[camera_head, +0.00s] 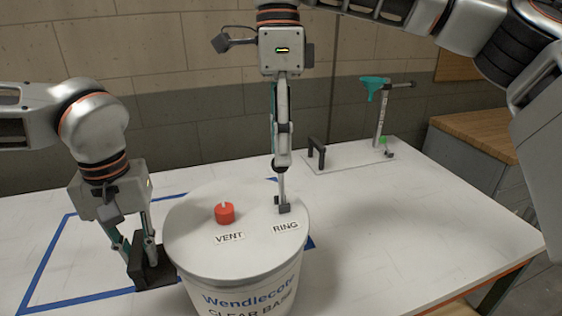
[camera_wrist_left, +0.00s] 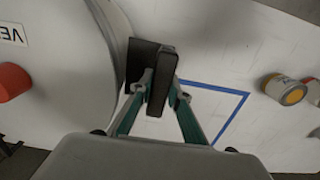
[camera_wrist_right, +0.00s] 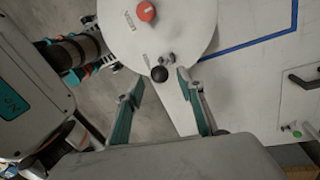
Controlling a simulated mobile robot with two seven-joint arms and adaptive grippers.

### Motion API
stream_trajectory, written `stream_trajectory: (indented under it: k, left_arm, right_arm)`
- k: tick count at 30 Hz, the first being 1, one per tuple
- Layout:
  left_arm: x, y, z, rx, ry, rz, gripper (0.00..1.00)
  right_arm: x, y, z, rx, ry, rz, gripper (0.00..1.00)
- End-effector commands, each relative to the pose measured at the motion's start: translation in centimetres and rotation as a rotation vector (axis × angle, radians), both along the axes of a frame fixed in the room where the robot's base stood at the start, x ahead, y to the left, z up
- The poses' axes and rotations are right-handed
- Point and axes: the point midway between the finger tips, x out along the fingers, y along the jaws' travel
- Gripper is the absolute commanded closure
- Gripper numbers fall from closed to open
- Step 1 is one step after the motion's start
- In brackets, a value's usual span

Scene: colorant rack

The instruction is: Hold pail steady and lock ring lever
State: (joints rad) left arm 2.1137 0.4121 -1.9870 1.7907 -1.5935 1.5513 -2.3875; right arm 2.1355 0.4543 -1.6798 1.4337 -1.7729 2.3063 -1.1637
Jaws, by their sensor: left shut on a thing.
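The white pail (camera_head: 240,262) stands on the table, with a red VENT knob (camera_head: 224,212) and a RING label (camera_head: 286,226) on its lid. My left gripper (camera_head: 143,255) is shut on a black upright handle (camera_head: 158,272) beside the pail's left side; the handle also shows between the fingers in the left wrist view (camera_wrist_left: 160,85). My right gripper (camera_head: 283,203) points down over the lid near the RING label. In the right wrist view its fingers are spread, with a black ball knob (camera_wrist_right: 159,74) of the ring lever between their tips, not visibly clamped.
Blue tape (camera_head: 45,262) outlines an area on the table around the pail. A pale plate with a black handle (camera_head: 316,153) and a teal-topped stand (camera_head: 379,115) is at the back. The table's right side is clear. A can (camera_wrist_left: 286,90) shows in the left wrist view.

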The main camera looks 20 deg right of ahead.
Motion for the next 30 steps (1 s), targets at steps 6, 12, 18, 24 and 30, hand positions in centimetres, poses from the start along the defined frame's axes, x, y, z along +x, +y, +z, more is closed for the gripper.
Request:
stream_trajectory:
  k: [6,12,18,24,30]
  left_arm:
    - [0.0,0.0,0.0,-0.001,-0.001,0.001,1.00]
    - [0.0,0.0,0.0,-0.001,-0.001,0.001,1.00]
    - [0.0,0.0,0.0,-0.001,-0.001,0.001,1.00]
    - [0.0,0.0,0.1,-0.001,-0.001,0.000,1.00]
    - [0.0,0.0,0.1,-0.001,-0.001,0.000,1.00]
  right_arm:
    - [-0.5,0.1,-2.8,0.000,0.000,0.001,0.62]
    - [-0.7,0.1,-3.6,0.001,-0.001,0.000,0.62]
    - [-0.7,0.1,-3.6,0.001,-0.001,-0.001,0.62]
    - [-0.7,0.2,-3.6,0.001,-0.001,0.000,1.00]
    - [-0.7,0.1,-3.6,0.006,-0.001,-0.001,1.00]
